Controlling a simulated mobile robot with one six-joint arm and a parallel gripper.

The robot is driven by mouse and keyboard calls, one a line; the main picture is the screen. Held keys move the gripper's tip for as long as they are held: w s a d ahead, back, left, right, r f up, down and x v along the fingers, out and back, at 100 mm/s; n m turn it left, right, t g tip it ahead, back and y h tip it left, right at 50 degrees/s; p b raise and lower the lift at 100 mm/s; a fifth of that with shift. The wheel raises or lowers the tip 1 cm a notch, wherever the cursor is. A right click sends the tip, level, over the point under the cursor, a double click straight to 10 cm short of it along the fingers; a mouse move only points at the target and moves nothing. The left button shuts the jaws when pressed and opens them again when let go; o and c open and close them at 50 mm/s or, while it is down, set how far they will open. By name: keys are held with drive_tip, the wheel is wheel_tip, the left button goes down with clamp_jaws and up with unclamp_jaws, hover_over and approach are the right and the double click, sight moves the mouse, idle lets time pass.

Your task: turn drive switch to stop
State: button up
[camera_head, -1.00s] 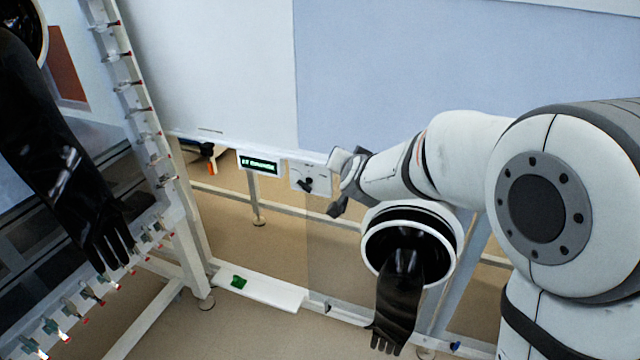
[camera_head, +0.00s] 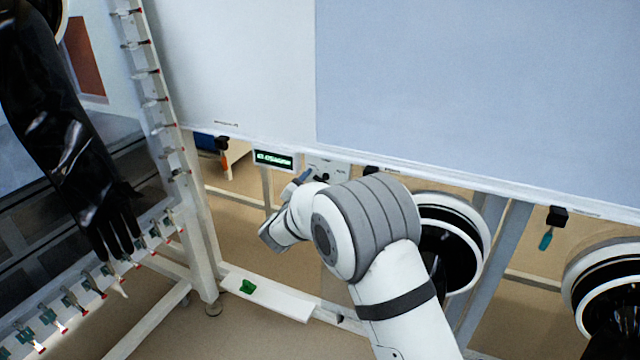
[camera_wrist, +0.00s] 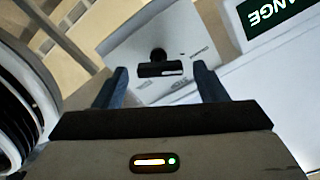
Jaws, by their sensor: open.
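The drive switch is a black knob (camera_wrist: 160,68) on a white plate (camera_wrist: 125,48), with a pale mark on its bar. In the wrist view the knob lies between the two blue fingers of my open gripper (camera_wrist: 161,72). I cannot tell whether the fingers are level with the knob or short of it; no contact shows.
A round glove port (camera_head: 470,225) is right of my arm; another (camera_head: 605,290) is farther right. A black glove (camera_head: 60,140) hangs at left beside a clamped frame (camera_head: 160,120). A white ledge (camera_head: 280,300) lies below.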

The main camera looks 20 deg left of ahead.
drive_tip(key=shift+w+d, duration=0.1)
drive_tip(key=shift+w, duration=0.9)
drive_tip(key=shift+c, duration=0.3)
drive_tip(key=c, duration=0.9)
